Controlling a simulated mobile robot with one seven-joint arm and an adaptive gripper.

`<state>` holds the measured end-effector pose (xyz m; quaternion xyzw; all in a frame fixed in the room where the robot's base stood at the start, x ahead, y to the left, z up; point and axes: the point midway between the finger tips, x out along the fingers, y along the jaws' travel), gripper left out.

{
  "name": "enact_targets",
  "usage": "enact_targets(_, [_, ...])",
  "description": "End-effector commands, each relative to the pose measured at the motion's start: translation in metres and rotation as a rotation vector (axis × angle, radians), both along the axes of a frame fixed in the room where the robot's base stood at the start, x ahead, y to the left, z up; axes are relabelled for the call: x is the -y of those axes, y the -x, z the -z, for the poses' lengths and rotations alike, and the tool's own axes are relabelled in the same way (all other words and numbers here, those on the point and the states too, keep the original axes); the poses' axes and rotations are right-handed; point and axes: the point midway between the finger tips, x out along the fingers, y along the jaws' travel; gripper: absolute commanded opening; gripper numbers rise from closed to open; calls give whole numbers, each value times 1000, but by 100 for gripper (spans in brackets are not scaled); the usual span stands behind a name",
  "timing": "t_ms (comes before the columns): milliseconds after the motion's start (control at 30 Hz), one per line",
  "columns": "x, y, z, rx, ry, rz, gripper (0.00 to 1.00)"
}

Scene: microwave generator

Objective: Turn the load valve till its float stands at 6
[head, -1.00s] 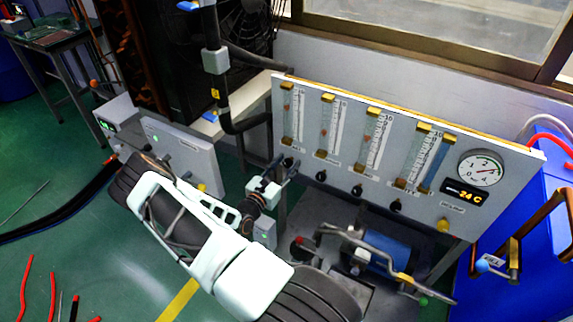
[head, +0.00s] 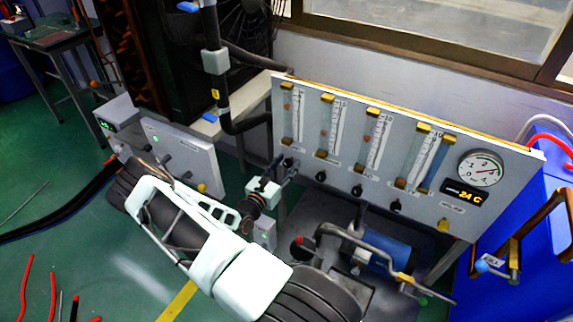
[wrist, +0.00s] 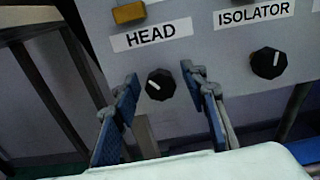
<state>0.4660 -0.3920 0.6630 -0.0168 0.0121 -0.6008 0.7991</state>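The panel carries a row of tube gauges with black knobs below. In the wrist view, my gripper (wrist: 159,78) is open, its two blue fingers on either side of the black HEAD knob (wrist: 160,84). The knob is framed between the fingertips; whether they touch it is unclear. The ISOLATOR knob (wrist: 268,63) is to the right. In the head view, my gripper (head: 283,170) is at the panel's leftmost knob. The load valve cannot be told apart: the labels under the other knobs (head: 357,190) are too small to read. Red floats (head: 369,140) show in the tubes.
A round dial (head: 480,168) and a 24 C display (head: 465,193) are at the panel's right. Bent pipes and a blue cylinder (head: 389,250) sit below the panel. A grey control box (head: 180,150) stands to the left. The space before the panel's knobs looks open.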

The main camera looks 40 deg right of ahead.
Motion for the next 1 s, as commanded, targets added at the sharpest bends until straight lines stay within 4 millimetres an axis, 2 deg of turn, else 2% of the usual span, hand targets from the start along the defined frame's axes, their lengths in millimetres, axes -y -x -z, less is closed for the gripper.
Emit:
enact_targets(233, [0, 0, 0, 0, -1, 0, 41])
enact_targets(367, [-8, 1, 0, 0, -2, -2, 41])
enact_targets(467, [-23, 5, 1, -1, -3, -3, 41])
enact_targets(800, [-91, 25, 0, -1, -2, -3, 41])
enact_targets(1000, [-112, 32, 0, 0, 0, -2, 41])
